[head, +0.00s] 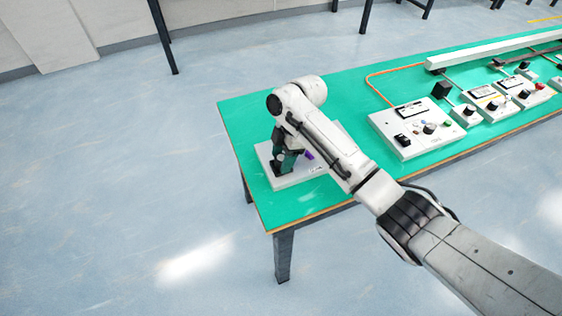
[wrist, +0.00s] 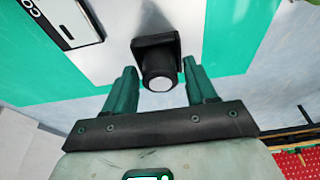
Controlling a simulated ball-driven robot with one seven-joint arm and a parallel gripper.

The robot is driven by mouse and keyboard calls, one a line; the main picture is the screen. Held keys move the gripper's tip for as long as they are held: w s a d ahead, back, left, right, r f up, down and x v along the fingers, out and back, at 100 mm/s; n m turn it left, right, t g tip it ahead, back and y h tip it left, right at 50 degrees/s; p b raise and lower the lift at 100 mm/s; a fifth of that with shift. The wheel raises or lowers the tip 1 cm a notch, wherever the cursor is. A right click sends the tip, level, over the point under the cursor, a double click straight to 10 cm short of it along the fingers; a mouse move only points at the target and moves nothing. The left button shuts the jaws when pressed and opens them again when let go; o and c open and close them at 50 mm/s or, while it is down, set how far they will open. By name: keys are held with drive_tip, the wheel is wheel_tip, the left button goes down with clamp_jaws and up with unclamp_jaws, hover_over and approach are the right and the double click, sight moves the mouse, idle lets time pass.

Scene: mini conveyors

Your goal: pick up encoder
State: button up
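The encoder is most likely the black part with a square base and a round body with a pale end (wrist: 158,60) in the wrist view. It sits on a white plate (wrist: 105,62), which also shows near the table's left end in the head view (head: 300,180). My gripper (wrist: 160,70) is open, with its two dark green fingers on either side of the black part and a visible gap on each side. In the head view my gripper (head: 284,162) is low over the plate, and my arm hides part of the plate.
The green table (head: 340,85) is bare around the plate on the left and back. To the right stands a white control box (head: 418,128) with knobs, and several smaller boxes beyond it. A small purple part (head: 309,155) shows beside my gripper.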

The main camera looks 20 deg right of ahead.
drive_tip(key=c, duration=0.9)
drive_tip(key=shift+r, duration=0.15)
